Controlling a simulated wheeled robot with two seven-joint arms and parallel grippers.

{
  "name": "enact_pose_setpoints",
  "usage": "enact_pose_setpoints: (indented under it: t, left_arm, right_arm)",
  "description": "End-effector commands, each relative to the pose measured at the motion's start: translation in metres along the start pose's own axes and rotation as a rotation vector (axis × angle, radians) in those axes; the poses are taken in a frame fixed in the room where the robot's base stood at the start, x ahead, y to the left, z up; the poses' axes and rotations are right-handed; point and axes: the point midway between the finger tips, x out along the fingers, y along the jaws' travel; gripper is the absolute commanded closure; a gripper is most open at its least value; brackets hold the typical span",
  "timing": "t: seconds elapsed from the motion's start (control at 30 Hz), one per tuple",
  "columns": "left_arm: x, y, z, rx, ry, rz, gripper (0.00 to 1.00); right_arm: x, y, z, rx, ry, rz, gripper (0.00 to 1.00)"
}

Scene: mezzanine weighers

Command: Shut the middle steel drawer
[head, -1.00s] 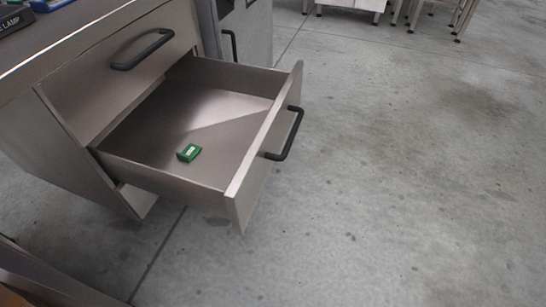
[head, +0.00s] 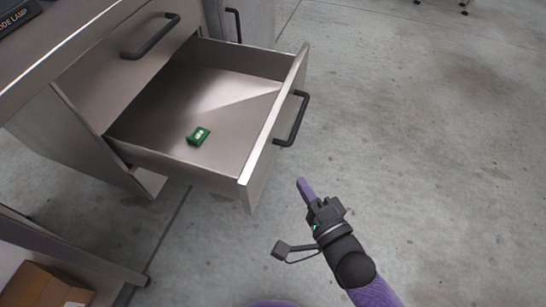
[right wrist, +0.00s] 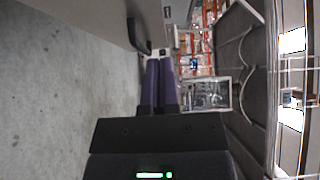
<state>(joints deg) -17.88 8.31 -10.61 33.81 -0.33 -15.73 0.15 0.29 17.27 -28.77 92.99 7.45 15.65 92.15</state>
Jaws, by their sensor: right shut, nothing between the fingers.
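The middle steel drawer (head: 274,126) is pulled well out of its cabinet in the head view. Its dark bar handle (head: 291,118) is on the front panel, facing right. A small green box (head: 198,136) lies on the drawer's floor. My right gripper (head: 304,185) has its purple fingers shut and empty, and appears to the right of and below the handle in the picture, apart from it. In the right wrist view the shut fingers (right wrist: 159,66) point toward a dark handle (right wrist: 138,36) on a grey panel. My left gripper is not in view.
Another drawer front with a dark handle (head: 150,37) is shut above the open drawer. A cardboard box (head: 42,287) sits on a low shelf at bottom left. The concrete floor (head: 430,140) right of the drawer is clear.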

Motion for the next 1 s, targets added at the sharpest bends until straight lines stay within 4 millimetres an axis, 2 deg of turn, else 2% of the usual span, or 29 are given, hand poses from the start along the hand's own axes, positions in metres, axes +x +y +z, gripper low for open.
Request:
enact_pose_setpoints:
  t: [0.03,0.27,0.4,0.6,1.0]
  left_arm:
    - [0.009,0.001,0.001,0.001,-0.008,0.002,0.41]
    - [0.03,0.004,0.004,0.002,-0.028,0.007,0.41]
    - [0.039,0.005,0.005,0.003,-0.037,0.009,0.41]
    - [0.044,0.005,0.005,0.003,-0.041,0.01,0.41]
    - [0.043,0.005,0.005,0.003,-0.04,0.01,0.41]
  right_arm:
    - [0.011,0.005,0.0,0.002,0.0,-0.001,1.0]
    - [0.06,0.007,0.0,0.0,0.0,0.003,1.0]
    - [0.076,0.006,0.017,0.003,0.0,0.005,1.0]
    - [0.086,0.003,0.028,-0.001,0.0,0.003,1.0]
    - [0.086,0.001,0.027,-0.003,0.0,0.004,1.0]
